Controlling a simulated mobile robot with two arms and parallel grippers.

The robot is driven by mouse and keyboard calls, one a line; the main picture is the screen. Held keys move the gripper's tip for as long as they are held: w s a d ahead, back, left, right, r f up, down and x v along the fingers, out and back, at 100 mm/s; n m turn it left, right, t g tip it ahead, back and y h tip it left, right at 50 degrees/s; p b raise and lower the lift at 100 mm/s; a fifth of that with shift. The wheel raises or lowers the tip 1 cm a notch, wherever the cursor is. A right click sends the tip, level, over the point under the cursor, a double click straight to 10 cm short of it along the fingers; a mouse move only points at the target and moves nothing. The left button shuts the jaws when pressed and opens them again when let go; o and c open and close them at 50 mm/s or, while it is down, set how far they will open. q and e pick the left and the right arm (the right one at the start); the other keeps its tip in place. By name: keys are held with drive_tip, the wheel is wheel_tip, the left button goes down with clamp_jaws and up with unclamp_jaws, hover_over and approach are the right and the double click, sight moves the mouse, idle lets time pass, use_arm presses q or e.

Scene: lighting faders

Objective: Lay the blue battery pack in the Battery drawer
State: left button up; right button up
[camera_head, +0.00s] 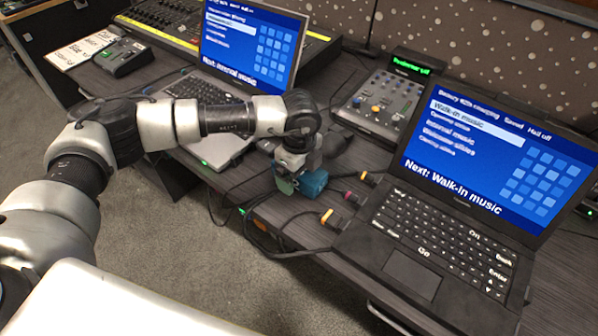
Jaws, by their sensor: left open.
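My left arm reaches in from the left, and its open gripper (288,184) points down at the desk's front edge, between the two laptops. A small teal-blue block (314,184) is right at the fingers; it looks like the blue battery pack, but I cannot tell whether the fingers touch it. The gripper's wrist hides part of this spot. No drawer marked Battery can be made out. My right gripper is not in view.
A black laptop (440,235) stands at the right and a grey laptop (215,95) behind my arm. A small fader console (385,102) sits between them. Cables with orange and pink plugs (327,216) lie by the desk edge. Carpet (210,260) lies open in front.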

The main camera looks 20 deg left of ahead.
use_arm(q)
drive_tip(key=shift+f, duration=0.2)
drive_tip(key=c, duration=1.4)
drive_tip(key=shift+w+r, duration=0.1)
drive_tip(key=shift+r, duration=0.05)
drive_tip(key=shift+c, duration=1)
